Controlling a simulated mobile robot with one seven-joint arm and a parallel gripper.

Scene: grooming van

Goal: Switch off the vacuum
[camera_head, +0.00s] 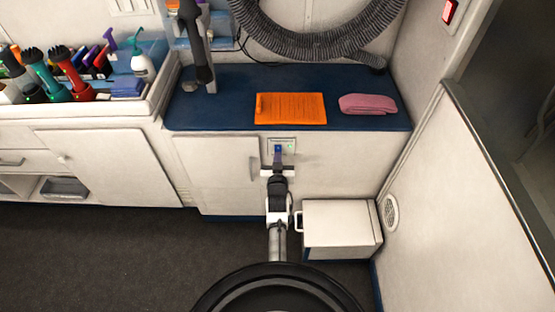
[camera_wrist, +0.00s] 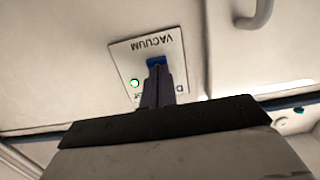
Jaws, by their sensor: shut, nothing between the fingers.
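A small switch plate (camera_wrist: 120,58) labelled VACUUM is on the front of the white cabinet below the blue counter; it also shows in the head view (camera_head: 290,141). A blue switch (camera_wrist: 155,62) sits on the plate, and a green light (camera_wrist: 135,83) glows beside it. My gripper (camera_head: 278,150) is shut and empty, with its fingertips at the blue switch. It also fills the lower wrist view (camera_wrist: 157,75). The fingers hide part of the switch and the lower lettering. Whether the fingertips touch the switch I cannot tell.
The blue counter (camera_head: 225,110) above holds an orange sheet (camera_head: 290,108) and a folded pink cloth (camera_head: 368,104). A grey ribbed hose (camera_head: 300,45) hangs above. A white box (camera_head: 338,225) stands on the floor right of my arm. Dark floor (camera_head: 90,250) is clear at left.

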